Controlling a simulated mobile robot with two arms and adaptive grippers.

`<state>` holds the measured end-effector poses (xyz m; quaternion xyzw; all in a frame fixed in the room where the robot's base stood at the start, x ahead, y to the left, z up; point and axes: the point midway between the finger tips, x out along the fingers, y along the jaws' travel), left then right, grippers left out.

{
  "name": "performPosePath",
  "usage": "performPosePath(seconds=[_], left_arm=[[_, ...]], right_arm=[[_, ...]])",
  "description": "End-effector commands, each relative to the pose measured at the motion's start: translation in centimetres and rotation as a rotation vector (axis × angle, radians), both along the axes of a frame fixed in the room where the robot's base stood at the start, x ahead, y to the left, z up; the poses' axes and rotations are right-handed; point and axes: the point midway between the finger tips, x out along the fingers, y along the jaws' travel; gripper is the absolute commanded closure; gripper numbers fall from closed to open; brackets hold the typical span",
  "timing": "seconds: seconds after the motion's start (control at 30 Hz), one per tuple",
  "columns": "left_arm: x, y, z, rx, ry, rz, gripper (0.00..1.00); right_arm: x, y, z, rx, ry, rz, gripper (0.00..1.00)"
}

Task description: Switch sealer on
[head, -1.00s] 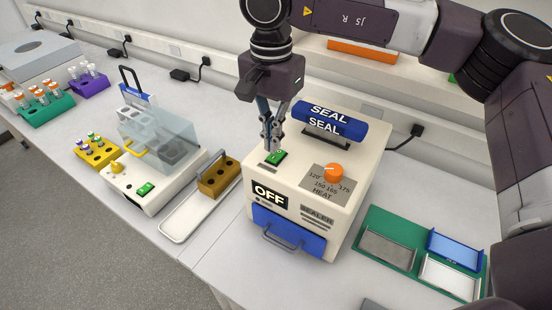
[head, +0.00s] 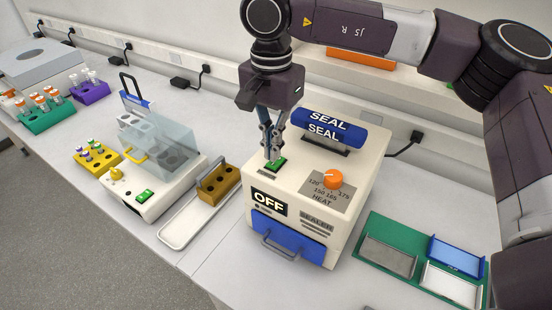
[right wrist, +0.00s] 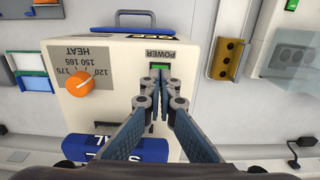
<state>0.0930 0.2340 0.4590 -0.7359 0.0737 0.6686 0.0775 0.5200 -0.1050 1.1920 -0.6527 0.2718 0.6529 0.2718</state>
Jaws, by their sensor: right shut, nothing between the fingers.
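The sealer (head: 300,237) is a cream box on the bench with a blue SEAL bar (head: 330,131), an orange HEAT knob (head: 333,178) and a blue front drawer. Its front label (head: 268,202) reads OFF. The green power switch (head: 276,164) is on its top; it also shows in the right wrist view (right wrist: 159,67), partly hidden by the fingers. My right gripper (head: 274,158) is shut and empty, pointing down with its fingertips at the switch. Whether they touch it I cannot tell. My left gripper is not in view.
Left of the sealer are a white tray (head: 172,238) with a tan block (head: 222,184) and a machine with a clear lid (head: 165,140). A green mat (head: 385,222) with small trays lies at right. Tube racks stand at far left.

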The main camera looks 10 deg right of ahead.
Motion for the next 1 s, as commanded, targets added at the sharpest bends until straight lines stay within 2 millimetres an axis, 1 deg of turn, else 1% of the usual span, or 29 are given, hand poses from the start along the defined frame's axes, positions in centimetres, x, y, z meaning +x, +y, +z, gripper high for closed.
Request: performPosePath(seconds=[0.47, 1.0], left_arm=[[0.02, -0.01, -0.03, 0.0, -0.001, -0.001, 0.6], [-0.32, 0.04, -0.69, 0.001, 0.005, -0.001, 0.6]], right_arm=[[0.0, 0.0, -0.04, 0.0, 0.0, 0.0, 1.0], [-0.01, -0.01, -0.82, 0.0, 0.0, 0.0, 1.0]])
